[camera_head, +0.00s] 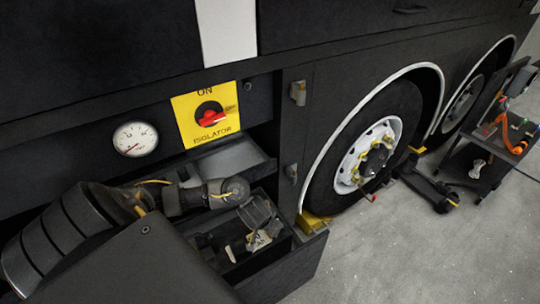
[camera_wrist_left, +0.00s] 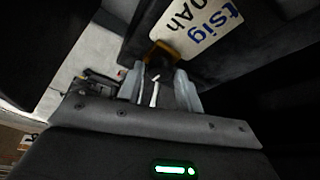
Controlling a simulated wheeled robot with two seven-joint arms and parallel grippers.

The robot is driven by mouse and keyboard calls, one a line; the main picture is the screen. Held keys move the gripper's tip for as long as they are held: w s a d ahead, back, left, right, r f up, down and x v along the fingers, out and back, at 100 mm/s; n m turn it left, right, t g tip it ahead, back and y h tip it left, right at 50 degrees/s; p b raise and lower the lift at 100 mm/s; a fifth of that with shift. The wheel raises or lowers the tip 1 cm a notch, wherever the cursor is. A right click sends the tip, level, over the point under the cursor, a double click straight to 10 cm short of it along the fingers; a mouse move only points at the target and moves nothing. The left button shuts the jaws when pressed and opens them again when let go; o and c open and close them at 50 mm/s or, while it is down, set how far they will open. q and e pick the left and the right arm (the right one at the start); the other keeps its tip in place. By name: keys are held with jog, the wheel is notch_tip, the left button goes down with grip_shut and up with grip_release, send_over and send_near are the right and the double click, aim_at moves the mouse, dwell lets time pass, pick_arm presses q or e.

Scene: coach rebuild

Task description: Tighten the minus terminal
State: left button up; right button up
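The battery tray (camera_head: 290,275) is drawn out from the vehicle's side, with a battery inside that is mostly in shadow. My left gripper (camera_head: 258,212) is over the tray, pointing down. In the wrist view its two grey fingers (camera_wrist_left: 159,72) stand apart, with a thin pale rod and a dark part between them. A yellow-brown piece (camera_wrist_left: 162,52) sits at the fingertips. I cannot tell whether it is the minus terminal, or whether the fingers touch anything. My right gripper is out of view.
A red isolator switch (camera_head: 210,116) on a yellow plate and a round gauge (camera_head: 135,139) are above the tray. A wheel (camera_head: 372,150) with a yellow chock (camera_head: 313,222) stands to the right. A tool cart (camera_head: 490,150) is at far right.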

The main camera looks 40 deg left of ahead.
pick_arm(q)
jog(key=c, duration=0.6)
jog(key=shift+a+m, duration=0.1)
jog(key=shift+m, duration=0.3)
jog(key=m+h+p, duration=0.1)
jog(key=m, duration=0.3)
jog(key=shift+a+r+h+p, duration=0.1)
jog(key=shift+a+h+p, duration=0.05)
jog(key=shift+h+p, duration=0.2)
jog(key=m, duration=0.2)
jog(key=m+g+h+p, duration=0.1)
jog(key=m, duration=0.1)
jog(key=shift+w+a+h, duration=0.15)
jog(key=shift+h, duration=0.1)
jog(key=m+g+h, duration=0.1)
jog(key=m, duration=0.3)
jog(key=shift+w+a, duration=0.1)
jog(key=shift+w, duration=0.05)
jog(key=m+g+b, duration=0.1)
jog(key=m, duration=0.2)
jog(key=shift+w+m+g+b, duration=0.1)
jog(key=shift+m+g+b, duration=0.2)
jog(key=shift+m+b, duration=0.1)
jog(key=shift+m+h, duration=0.3)
jog(key=shift+m, duration=0.3)
jog(key=shift+g+b, duration=0.3)
